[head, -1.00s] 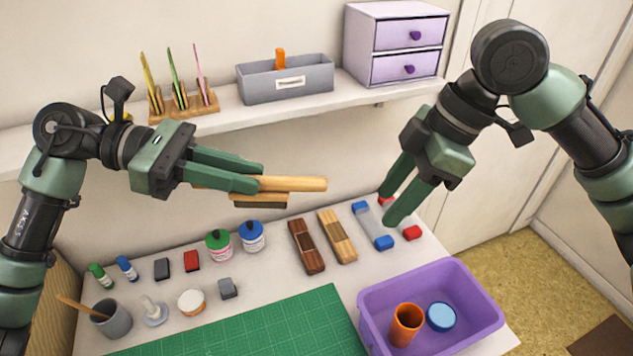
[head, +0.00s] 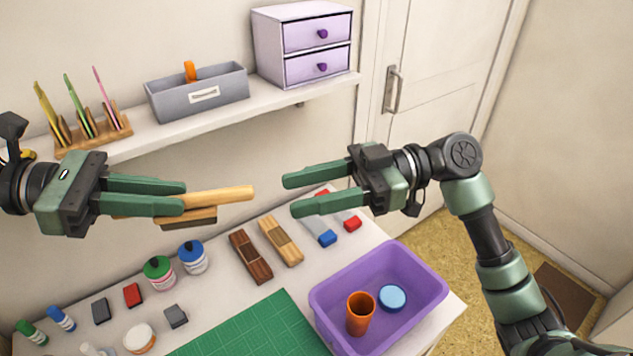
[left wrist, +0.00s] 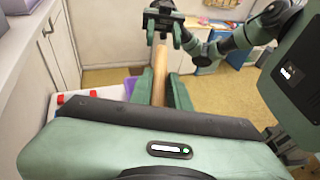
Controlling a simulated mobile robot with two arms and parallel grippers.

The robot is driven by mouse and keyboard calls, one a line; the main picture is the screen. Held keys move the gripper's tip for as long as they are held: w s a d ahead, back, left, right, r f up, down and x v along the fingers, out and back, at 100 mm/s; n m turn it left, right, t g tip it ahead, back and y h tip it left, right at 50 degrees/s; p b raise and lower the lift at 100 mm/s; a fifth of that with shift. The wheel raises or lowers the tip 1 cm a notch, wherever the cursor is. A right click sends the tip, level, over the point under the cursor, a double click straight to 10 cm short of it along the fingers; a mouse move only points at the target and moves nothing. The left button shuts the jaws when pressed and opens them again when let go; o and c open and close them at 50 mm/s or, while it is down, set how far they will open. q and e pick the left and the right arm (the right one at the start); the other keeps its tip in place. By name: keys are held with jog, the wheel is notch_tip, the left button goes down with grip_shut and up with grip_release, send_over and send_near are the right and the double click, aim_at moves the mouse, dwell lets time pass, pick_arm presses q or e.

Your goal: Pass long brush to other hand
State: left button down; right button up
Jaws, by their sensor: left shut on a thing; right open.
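The long brush (head: 222,196) has a pale wooden handle pointing right and a darker strip under it. My left gripper (head: 183,197) is shut on the brush and holds it level above the table. Part of the brush is hidden between the fingers. In the left wrist view the brush (left wrist: 160,75) points away from the camera. My right gripper (head: 290,195) is open and empty, its fingers pointing left at the handle's free end. A gap separates its fingertips from the brush. The right gripper also shows beyond the handle in the left wrist view (left wrist: 163,38).
Below are a purple bin (head: 325,310) with an orange cup (head: 360,315) and blue lid (head: 392,298), a green mat (head: 250,330), and brown (head: 250,256) and pale (head: 281,241) wooden pieces. A shelf (head: 150,140) with a grey box (head: 197,95) runs behind. The air between the grippers is clear.

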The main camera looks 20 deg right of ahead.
aim_at(229, 197)
jog(key=shift+t+y, duration=0.4)
jog(key=shift+t, duration=0.2)
jog(key=a, duration=0.3)
jog(key=w+a, duration=0.1)
jog(key=a, duration=0.6)
jog(key=shift+w+a+r, duration=0.2)
jog(key=shift+a+r, duration=0.05)
jog(key=shift+r, duration=0.05)
jog(key=shift+m, duration=0.3)
grip_shut()
pick_arm(q)
jog(key=c, duration=1.3)
grip_release()
jog(key=shift+o, duration=0.2)
jog(key=shift+a, duration=0.1)
